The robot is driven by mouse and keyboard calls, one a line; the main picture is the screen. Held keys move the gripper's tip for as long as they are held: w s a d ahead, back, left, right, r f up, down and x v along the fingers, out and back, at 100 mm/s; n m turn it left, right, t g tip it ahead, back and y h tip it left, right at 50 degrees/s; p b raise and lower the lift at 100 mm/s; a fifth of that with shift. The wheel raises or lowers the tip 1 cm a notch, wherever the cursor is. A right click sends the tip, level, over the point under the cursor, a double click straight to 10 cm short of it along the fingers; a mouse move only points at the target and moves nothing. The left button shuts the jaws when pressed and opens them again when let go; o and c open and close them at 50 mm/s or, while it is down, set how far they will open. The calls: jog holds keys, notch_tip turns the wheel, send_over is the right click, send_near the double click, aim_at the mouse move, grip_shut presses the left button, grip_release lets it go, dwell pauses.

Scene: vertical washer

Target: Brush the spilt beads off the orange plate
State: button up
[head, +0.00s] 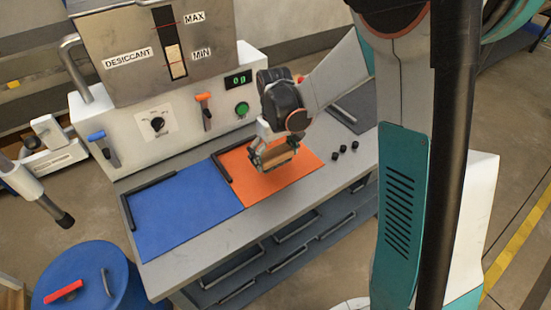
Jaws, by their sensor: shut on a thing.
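The orange plate (243,181) lies flat on the grey bench, with a black bar along its left edge. My gripper (272,155) is over the plate's middle and shut on a wooden block-like brush (279,158). The brush is low at the plate; I cannot tell whether it touches. No beads can be made out on the visible orange surface. The part of the plate under and behind my gripper is hidden.
A blue plate (185,212) lies left of the orange one. The white machine (140,130) with levers and a desiccant hopper (150,50) rises behind. A blue drum (95,275) stands at front left.

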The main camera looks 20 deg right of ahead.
jog(key=shift+r+p, duration=0.5)
jog(key=shift+r, duration=0.55)
